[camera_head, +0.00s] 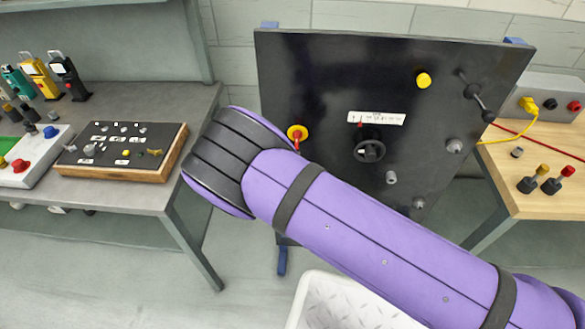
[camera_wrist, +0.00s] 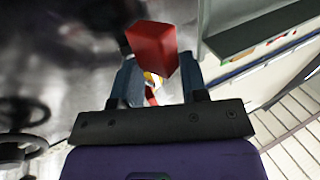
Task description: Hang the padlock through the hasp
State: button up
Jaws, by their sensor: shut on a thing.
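In the wrist view my gripper (camera_wrist: 160,80) is shut on a red block (camera_wrist: 152,45), which looks like the padlock's body. Its shackle cannot be made out. Behind it, between the fingers, a yellow and red part shows, close to the dark panel. In the head view the red handle on a yellow disc (camera_head: 297,133) sits on the left side of the upright black panel (camera_head: 320,70). My purple arm reaches across the panel's lower left and hides my gripper and the padlock there. I cannot tell the hasp apart, or whether the padlock touches it.
The panel also carries a black handwheel (camera_head: 369,149), a yellow knob (camera_head: 423,80) and several grey knobs. Several upright lock-like things, including a yellow one (camera_head: 39,77), stand on the left bench (camera_head: 190,104). A white bin (camera_head: 318,300) is below; a wooden table (camera_head: 545,200) is right.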

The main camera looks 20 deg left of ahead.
jog(key=f, duration=0.2)
jog(key=d+f, duration=0.1)
jog(key=shift+w+f+h, duration=0.25)
jog(key=shift+w+h, duration=0.05)
jog(key=shift+w, duration=0.1)
jog(key=shift+f, duration=0.15)
jog(key=o, duration=0.8)
jog(key=shift+o, duration=1.1)
jog(key=shift+s+f, duration=0.1)
jog(key=shift+s, duration=0.2)
jog(key=s+d+r+y, duration=0.1)
jog(key=s+d, duration=0.4)
jog(key=s, duration=0.3)
jog(key=shift+s+d+r, duration=0.2)
jog(key=shift+s+r, duration=0.2)
